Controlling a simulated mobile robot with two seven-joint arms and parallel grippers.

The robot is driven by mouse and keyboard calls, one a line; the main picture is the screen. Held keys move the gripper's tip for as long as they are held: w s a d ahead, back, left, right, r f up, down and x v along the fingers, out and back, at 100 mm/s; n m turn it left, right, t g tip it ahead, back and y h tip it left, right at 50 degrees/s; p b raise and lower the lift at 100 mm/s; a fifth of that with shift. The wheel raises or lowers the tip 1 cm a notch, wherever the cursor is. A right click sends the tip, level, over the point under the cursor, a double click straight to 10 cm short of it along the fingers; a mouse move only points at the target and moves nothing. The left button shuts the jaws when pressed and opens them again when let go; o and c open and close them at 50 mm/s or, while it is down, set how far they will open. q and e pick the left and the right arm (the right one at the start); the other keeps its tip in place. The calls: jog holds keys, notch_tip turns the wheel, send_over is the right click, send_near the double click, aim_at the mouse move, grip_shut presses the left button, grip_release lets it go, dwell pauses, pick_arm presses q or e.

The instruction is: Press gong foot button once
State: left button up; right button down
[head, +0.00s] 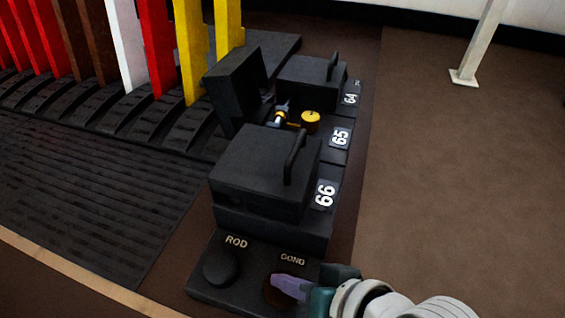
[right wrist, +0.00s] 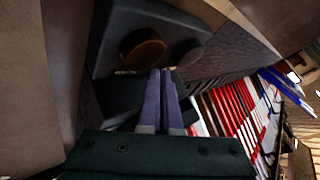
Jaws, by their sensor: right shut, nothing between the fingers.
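The gong foot button (head: 273,297) is a round dark reddish-brown button under the GONG label on a low black box. It also shows in the right wrist view (right wrist: 143,49) as a brown disc just beyond my fingertips. My right gripper (head: 276,281) is shut and empty, with its purple fingers over the button in the head view. I cannot tell whether the tips touch it. My left gripper is out of view.
Black boxes with handles, numbered 66 (head: 258,165), 65 and 64 (head: 309,82), stand behind the buttons. The lid of 65 (head: 236,88) is raised. Red, brown, white and yellow levers (head: 192,50) rise at the back left. Brown floor (head: 460,190) is clear on the right.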

jog(key=shift+f, duration=0.45)
jog(key=shift+s+a+f, duration=0.15)
jog(key=shift+a+f, duration=0.05)
jog(key=shift+a, duration=0.25)
